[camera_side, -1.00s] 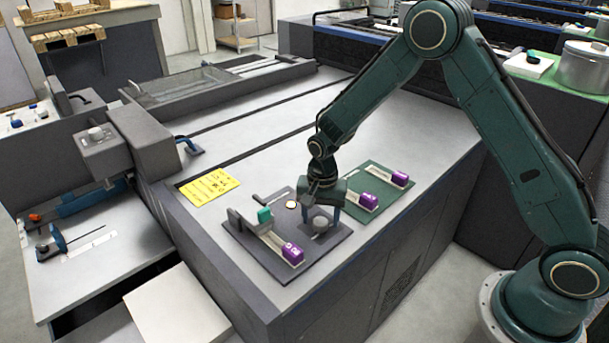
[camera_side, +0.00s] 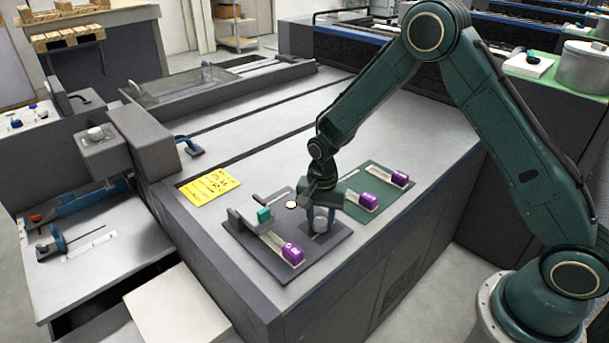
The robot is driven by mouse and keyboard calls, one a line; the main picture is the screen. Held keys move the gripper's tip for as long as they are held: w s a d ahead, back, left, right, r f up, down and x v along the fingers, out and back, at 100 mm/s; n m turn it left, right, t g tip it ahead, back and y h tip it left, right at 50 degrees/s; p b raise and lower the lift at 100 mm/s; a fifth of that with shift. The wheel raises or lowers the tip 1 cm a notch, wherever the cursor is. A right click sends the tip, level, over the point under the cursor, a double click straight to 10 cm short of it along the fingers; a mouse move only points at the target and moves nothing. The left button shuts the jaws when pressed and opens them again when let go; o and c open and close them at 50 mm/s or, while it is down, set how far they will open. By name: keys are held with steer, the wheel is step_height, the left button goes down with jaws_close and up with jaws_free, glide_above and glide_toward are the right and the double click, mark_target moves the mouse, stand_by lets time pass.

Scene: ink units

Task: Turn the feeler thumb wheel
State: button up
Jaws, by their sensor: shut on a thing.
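The feeler thumb wheel (camera_side: 320,223) is a small grey round knob on the right part of a dark grey plate (camera_side: 287,270) on the machine top. My gripper (camera_side: 320,219) points down over it and is shut on it, with one finger at each side. The fingers and the gripper body hide part of the wheel.
A yellow note (camera_side: 209,187) lies to the left. The machine top (camera_side: 250,150) behind the plates is largely clear.

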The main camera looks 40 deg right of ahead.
mark_target(321, 221)
steer(key=shift+m, duration=1.6)
steer(key=o, duration=1)
steer(key=shift+r, duration=0.1)
step_height(321, 221, up, 14)
